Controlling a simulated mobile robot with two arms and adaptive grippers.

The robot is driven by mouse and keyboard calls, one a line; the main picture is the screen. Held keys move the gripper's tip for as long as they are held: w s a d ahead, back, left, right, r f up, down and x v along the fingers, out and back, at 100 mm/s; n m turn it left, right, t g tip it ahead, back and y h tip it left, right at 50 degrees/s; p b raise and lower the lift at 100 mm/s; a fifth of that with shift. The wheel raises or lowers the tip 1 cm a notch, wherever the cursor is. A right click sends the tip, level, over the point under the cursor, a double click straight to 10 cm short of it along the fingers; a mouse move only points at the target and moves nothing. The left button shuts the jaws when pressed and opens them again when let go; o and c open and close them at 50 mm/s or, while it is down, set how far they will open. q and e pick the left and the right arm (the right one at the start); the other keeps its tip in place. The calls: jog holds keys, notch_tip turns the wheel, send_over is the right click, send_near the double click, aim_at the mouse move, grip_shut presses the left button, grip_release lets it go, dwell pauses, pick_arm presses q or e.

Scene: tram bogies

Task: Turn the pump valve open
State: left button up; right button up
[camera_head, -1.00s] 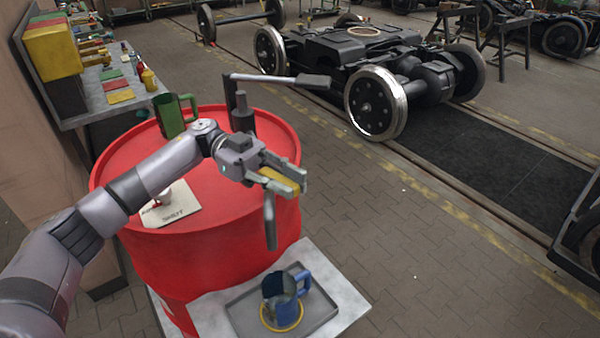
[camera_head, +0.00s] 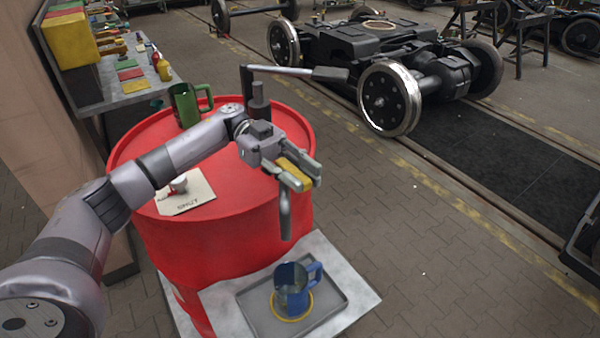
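The pump stands on top of a red drum (camera_head: 225,240), with a dark post (camera_head: 259,105), a long handle (camera_head: 300,72) reaching right and a grey spout (camera_head: 285,218) hanging down in front. My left gripper (camera_head: 305,177) is at the drum's front right edge, just above the spout. A yellow piece (camera_head: 290,170), possibly the valve's lever, lies between its fingers. I cannot tell whether the fingers press on it. The valve body is hidden behind the gripper. My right gripper is not in view.
A blue mug (camera_head: 293,285) stands on a grey tray (camera_head: 247,311) below the spout. A green mug (camera_head: 184,105) and a lettered card (camera_head: 198,203) with a small red-and-white object (camera_head: 179,184) are on the drum.

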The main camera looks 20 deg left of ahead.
pick_arm(q)
jog(key=o, duration=0.3)
jog(key=shift+v, duration=3.8)
